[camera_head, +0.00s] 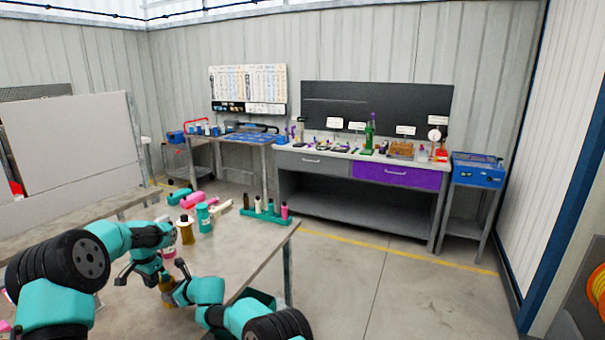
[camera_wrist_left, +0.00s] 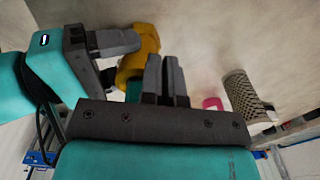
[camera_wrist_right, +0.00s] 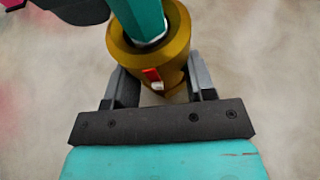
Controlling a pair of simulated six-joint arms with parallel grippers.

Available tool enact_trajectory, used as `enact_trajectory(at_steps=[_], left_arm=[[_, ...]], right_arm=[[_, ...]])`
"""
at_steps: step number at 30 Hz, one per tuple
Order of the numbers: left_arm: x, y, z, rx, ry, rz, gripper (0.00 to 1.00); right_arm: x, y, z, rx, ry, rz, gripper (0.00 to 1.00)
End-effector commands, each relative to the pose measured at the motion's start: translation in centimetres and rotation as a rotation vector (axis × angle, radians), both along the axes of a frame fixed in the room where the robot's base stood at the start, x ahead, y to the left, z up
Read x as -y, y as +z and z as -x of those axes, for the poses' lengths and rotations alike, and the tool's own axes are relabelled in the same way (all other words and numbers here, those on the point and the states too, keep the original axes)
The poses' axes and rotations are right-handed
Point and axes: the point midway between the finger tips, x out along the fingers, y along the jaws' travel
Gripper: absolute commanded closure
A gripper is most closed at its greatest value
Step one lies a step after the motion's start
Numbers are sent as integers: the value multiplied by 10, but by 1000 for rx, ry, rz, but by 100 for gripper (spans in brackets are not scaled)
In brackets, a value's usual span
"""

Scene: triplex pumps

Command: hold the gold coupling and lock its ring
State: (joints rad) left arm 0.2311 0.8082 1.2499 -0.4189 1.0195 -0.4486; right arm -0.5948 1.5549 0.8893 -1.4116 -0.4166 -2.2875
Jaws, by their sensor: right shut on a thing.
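The gold coupling (camera_wrist_right: 150,50) is a thick ring around a teal shaft (camera_wrist_right: 140,15), with a red mark and a pale nub on its near side. My right gripper (camera_wrist_right: 162,85) has its fingers on both sides of it and is shut on it. The gold ring also shows in the left wrist view (camera_wrist_left: 140,45), beside my right gripper's fingers (camera_wrist_left: 112,42). My left gripper (camera_wrist_left: 165,65) has its two fingers close together, nothing visible between them, close to the coupling. In the head view both grippers meet above the table's front, and the coupling (camera_head: 167,283) is partly hidden.
Bottles and pink and teal parts stand on the table, with a teal rack (camera_head: 264,213) of small bottles at its back edge. A grey mesh cylinder (camera_wrist_left: 240,92) lies to the right. The tabletop (camera_head: 240,250) right of the grippers is clear.

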Motion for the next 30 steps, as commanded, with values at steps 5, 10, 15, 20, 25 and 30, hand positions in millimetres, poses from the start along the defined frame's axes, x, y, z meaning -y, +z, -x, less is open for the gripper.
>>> enact_trajectory(at_steps=[5,10,15,20,25,30], left_arm=[[3,-15,4,-22,0,10,100],[3,-15,4,-22,1,11,100],[4,-15,3,-21,1,11,100],[5,-15,3,-21,1,11,100],[6,-15,4,-21,1,12,100],[9,-15,6,-21,1,12,100]], right_arm=[[-2,2,2,1,5,-4,85],[-2,3,2,2,6,-3,85],[-2,3,2,2,7,-5,85],[-3,4,2,3,7,-4,85],[-3,4,3,4,8,-5,85],[-3,4,3,4,8,-5,85]])
